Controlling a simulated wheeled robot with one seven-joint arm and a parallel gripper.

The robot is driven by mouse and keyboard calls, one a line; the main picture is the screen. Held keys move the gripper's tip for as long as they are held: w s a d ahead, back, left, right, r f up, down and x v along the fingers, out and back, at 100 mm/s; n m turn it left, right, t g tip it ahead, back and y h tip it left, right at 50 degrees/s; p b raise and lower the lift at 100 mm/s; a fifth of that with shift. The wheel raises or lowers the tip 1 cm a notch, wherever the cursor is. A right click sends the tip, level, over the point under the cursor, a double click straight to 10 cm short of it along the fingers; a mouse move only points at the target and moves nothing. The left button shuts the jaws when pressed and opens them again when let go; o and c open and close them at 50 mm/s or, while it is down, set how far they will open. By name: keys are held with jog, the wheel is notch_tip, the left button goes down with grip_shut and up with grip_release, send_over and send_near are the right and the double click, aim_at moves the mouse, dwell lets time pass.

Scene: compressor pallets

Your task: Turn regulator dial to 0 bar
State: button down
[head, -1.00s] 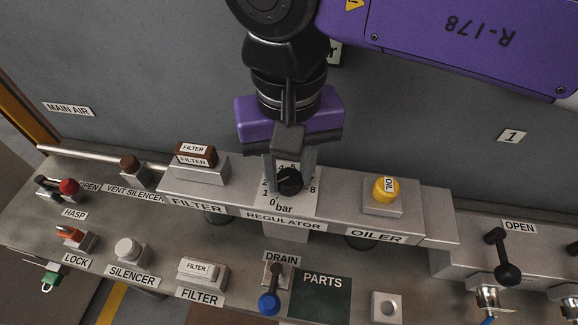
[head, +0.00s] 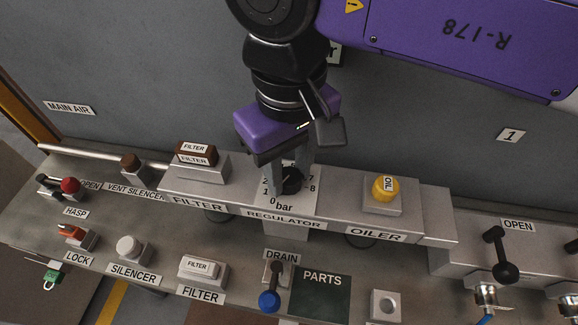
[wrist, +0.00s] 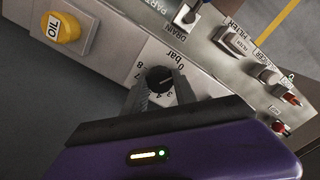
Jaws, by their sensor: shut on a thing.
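The regulator dial (head: 291,181) is a small black knob on a white scale plate (head: 272,203) marked in bar, above the REGULATOR label. The "0 bar" mark is on the plate's near side in the head view. My gripper (head: 290,174) reaches down from above and is shut on the dial, one finger on each side. In the wrist view the dial (wrist: 159,78) sits between the fingertips (wrist: 161,88), with the 0 bar print at its upper right. A pale mark shows on the knob, but I cannot read its setting. The fingers hide part of the scale.
The brown filter knob (head: 197,153) stands left of the dial and the yellow oil cap (head: 385,188) right of it. In front are the blue-tipped drain lever (head: 269,300) and the dark PARTS area (head: 320,297). A grey wall (head: 150,70) rises behind.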

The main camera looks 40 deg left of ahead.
aim_at(289, 176)
jog(key=shift+r, duration=0.1)
jog(key=c, duration=1)
grip_release()
notch_tip(289, 176, up, 8)
jog(key=shift+f+p, duration=0.15)
jog(key=shift+p, duration=0.15)
